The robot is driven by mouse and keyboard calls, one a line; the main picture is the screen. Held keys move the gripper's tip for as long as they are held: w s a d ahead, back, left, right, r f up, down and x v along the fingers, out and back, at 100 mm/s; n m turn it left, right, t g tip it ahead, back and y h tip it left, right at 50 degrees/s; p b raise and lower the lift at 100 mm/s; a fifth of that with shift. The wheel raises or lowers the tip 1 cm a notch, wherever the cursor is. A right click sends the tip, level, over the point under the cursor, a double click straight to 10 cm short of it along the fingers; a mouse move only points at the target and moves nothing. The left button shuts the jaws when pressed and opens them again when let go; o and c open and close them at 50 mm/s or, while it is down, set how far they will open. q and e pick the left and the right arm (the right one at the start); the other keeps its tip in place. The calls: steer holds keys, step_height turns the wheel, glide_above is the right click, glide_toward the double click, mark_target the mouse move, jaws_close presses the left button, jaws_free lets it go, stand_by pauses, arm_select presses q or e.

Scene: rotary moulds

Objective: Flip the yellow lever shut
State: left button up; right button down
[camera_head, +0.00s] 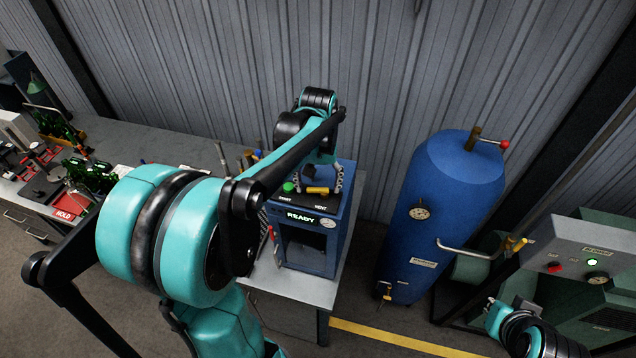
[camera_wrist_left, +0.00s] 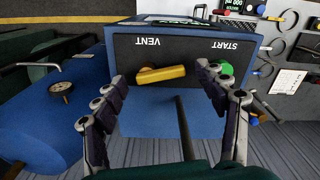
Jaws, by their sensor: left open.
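The yellow lever (camera_head: 318,190) is on the top panel of a blue machine (camera_head: 343,222), beside the green START button (camera_head: 288,187) and near the VENT label. In the left wrist view the lever (camera_wrist_left: 161,74) lies roughly along the panel, slightly tilted. My left gripper (camera_head: 319,180) hangs over the panel from behind, its jointed fingers spread. In the left wrist view the open fingers (camera_wrist_left: 161,76) reach toward the panel on either side of the lever, with nothing between them held. I cannot tell whether a finger touches it. My right gripper does not show.
The machine stands on a grey bench (camera_head: 310,285) and its display reads READY. A blue tank (camera_head: 440,210) with a gauge and pipe stands to the right. A grey control box (camera_head: 590,262) is farther right. The corrugated wall is close behind.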

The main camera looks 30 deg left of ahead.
arm_select(q)
steer(key=shift+c, duration=0.3)
steer(key=c, duration=1.1)
steer(key=shift+w+a+f+m+b, duration=0.15)
steer(key=shift+m+b, duration=0.3)
steer(key=shift+m, duration=0.25)
steer(key=shift+w+m+b, duration=0.1)
steer(key=shift+m+b, duration=0.2)
steer(key=shift+m, duration=0.5)
steer(key=o, duration=1.2)
steer(key=shift+c, duration=0.2)
steer(key=shift+r, duration=0.2)
step_height(320, 180, up, 12)
